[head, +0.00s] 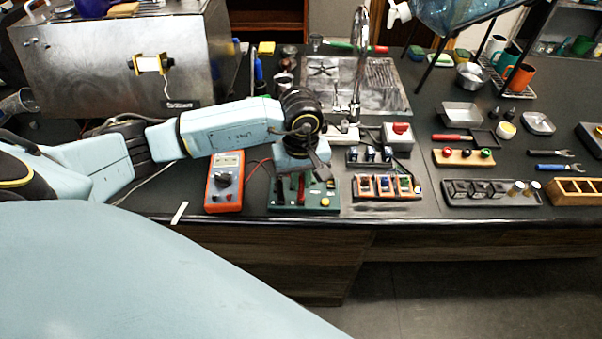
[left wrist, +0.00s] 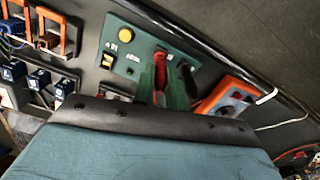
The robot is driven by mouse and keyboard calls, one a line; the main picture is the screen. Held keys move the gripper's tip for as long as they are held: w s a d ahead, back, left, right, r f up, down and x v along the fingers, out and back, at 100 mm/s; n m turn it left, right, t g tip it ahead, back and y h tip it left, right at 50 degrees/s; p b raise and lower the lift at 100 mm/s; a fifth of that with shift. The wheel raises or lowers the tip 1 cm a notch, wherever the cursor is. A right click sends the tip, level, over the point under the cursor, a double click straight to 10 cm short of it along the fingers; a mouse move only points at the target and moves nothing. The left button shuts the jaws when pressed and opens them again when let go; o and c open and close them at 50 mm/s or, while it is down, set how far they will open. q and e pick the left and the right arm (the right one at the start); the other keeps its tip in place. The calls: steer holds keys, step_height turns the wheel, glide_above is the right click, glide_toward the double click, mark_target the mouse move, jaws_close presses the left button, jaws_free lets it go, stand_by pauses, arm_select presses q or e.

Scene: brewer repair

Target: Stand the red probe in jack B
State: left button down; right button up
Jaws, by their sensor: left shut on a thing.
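The green test board (head: 325,207) lies near the table's front edge. My left gripper (head: 301,180) is over it, pointing down. In the left wrist view my left gripper (left wrist: 161,78) is shut on the red probe (left wrist: 160,62), whose red body shows between the fingers. The probe's tip is hidden, so I cannot tell whether it is in a jack. The board (left wrist: 134,75) carries a yellow button (left wrist: 125,34), a switch and small white labels too blurred to read. My right gripper is not in view.
The orange multimeter (head: 224,182) lies left of the board, with a red lead running toward it. A rack of orange-framed parts (head: 386,187) is close on the right. A white strip (head: 180,212) lies at the table's front left. A sink (head: 385,85) is behind.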

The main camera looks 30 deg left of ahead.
arm_select(q)
steer(key=shift+r, duration=0.1)
steer(key=shift+f+b, duration=0.2)
steer(key=shift+b, duration=0.45)
stand_by(0.9)
steer(key=shift+f+b, duration=0.65)
steer(key=shift+b, duration=0.75)
stand_by(1.4)
steer(key=c, duration=1.3)
jaws_free()
steer(key=shift+c, duration=0.2)
step_height(320, 180, up, 14)
steer(key=b, duration=0.1)
steer(key=shift+f, duration=0.25)
